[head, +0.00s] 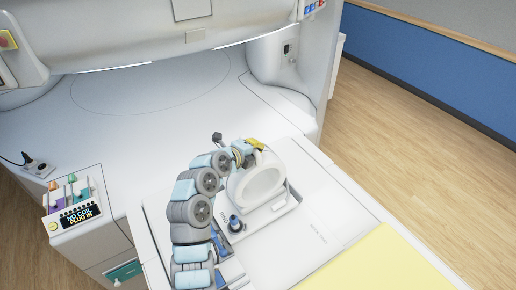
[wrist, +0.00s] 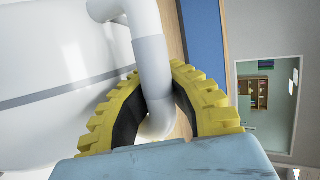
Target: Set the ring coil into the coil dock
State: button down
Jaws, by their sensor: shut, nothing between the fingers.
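The ring coil (head: 233,187), a white upright ring, stands at the low white dock (head: 284,209) on the table. I cannot tell whether it is fully seated. My gripper (head: 256,144), with yellow ribbed fingers, is at the top of the ring. My arm hides the dock's left part.
A dark blue plug-like piece (head: 236,223) stands left of the ring. A panel (head: 77,213) at left reads "NO COIL PLUG IN". The scanner's upper body (head: 150,35) overhangs the back. A yellow pad (head: 385,258) lies at front right. The white tabletop (head: 325,205) right of the dock is clear.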

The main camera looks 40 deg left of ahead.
jog(key=shift+s+a+f+b, duration=0.15)
jog(key=shift+f+b, duration=0.15)
jog(key=shift+f, duration=0.15)
jog(key=shift+a+f+b, duration=0.1)
jog(key=shift+f+b, duration=0.15)
jog(key=shift+f, duration=0.2)
jog(key=c, duration=1.1)
grip_release()
jog(key=shift+s, duration=0.1)
jog(key=shift+s+r, duration=0.25)
jog(key=shift+s, duration=0.2)
jog(key=v, duration=1.1)
jog(key=shift+w+r, duration=0.15)
jog(key=shift+r, duration=0.1)
jog(key=shift+d, duration=0.15)
